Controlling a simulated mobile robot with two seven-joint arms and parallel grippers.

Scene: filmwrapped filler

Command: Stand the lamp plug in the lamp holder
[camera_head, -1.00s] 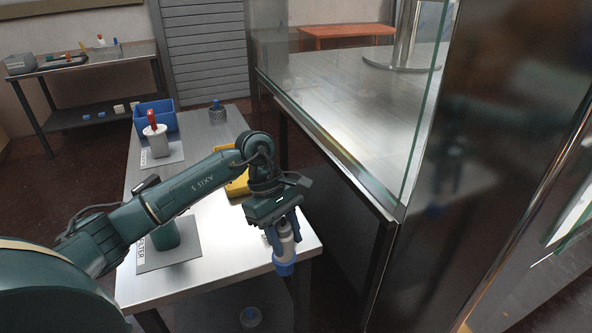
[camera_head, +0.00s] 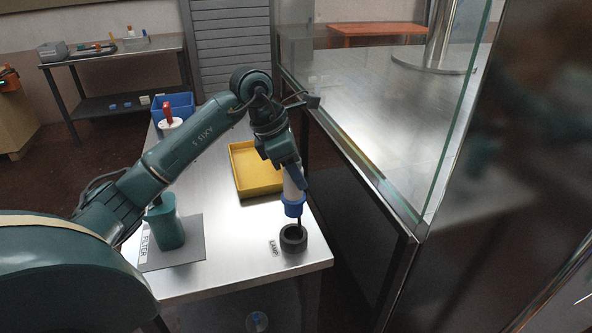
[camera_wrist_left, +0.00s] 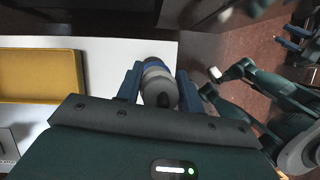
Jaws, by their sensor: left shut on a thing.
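The lamp plug (camera_head: 293,203) has a pale body, a blue collar and a thin dark pin pointing down. My left gripper (camera_head: 292,174) is shut on its upper part and holds it roughly upright. The lamp holder (camera_head: 293,244) is a dark ring near the table's front right corner, beside a LAMP label. The pin's tip shows at the holder's opening; I cannot tell whether it is inside. In the left wrist view the plug (camera_wrist_left: 158,83) sits between the fingers, and the holder is hidden. A teal arm shows at the right there; its jaw state is unclear.
A yellow tray (camera_head: 246,188) lies behind the plug. A green bottle-like thing (camera_head: 168,230) stands on a grey FILTER mat (camera_head: 190,252). A blue bin (camera_head: 180,106) is farther back. A glass-walled case (camera_head: 400,120) stands close to the table's right side.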

